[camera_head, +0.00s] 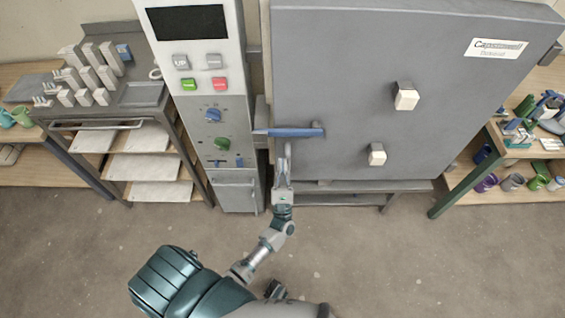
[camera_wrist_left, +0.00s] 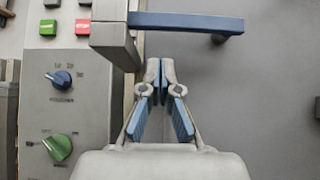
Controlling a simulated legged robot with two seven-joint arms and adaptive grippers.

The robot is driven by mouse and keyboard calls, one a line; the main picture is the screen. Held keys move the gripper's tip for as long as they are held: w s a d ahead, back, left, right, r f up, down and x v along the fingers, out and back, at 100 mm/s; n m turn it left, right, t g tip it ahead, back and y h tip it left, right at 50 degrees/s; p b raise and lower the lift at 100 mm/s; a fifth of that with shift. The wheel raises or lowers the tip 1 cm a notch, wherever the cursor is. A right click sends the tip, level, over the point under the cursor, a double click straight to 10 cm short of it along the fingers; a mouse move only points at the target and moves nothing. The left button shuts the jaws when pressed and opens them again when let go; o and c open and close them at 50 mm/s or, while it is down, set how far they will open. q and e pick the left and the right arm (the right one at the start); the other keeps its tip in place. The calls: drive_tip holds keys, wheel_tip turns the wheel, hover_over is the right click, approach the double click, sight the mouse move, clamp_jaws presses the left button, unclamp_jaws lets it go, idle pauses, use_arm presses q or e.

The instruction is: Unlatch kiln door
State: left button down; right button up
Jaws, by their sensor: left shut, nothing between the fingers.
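The grey kiln door (camera_head: 345,75) fills the upper right of the head view and looks closed. Its blue latch handle (camera_head: 290,132) lies level across the door's left edge. In the left wrist view the latch handle (camera_wrist_left: 185,22) runs across the top, with a grey block at its left end. My left gripper (camera_head: 287,150) is just below the handle, in front of the door's lower left part. In the left wrist view my left gripper (camera_wrist_left: 160,66) has its fingertips together with nothing between them, below the handle and apart from it in the picture. My right gripper is not seen.
The control panel (camera_head: 208,160) with buttons and knobs stands left of the door. A rack (camera_head: 170,100) with small grey pieces is further left. A shelf (camera_head: 475,170) with cups stands at the right. Two pale knobs stick out of the door. The floor in front is clear.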

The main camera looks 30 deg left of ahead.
sight(289, 133)
use_arm(q)
drive_tip(key=shift+p+x, duration=0.75)
drive_tip(key=shift+x, duration=2.95)
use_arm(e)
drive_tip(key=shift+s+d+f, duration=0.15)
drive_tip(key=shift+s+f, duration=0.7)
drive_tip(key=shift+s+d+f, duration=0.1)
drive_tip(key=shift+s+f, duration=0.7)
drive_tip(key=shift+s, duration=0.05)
use_arm(q)
drive_tip(key=shift+w+r+m+t+h, duration=0.15)
drive_tip(key=shift+m+t+h, duration=0.15)
drive_tip(key=shift+m+h, duration=0.2)
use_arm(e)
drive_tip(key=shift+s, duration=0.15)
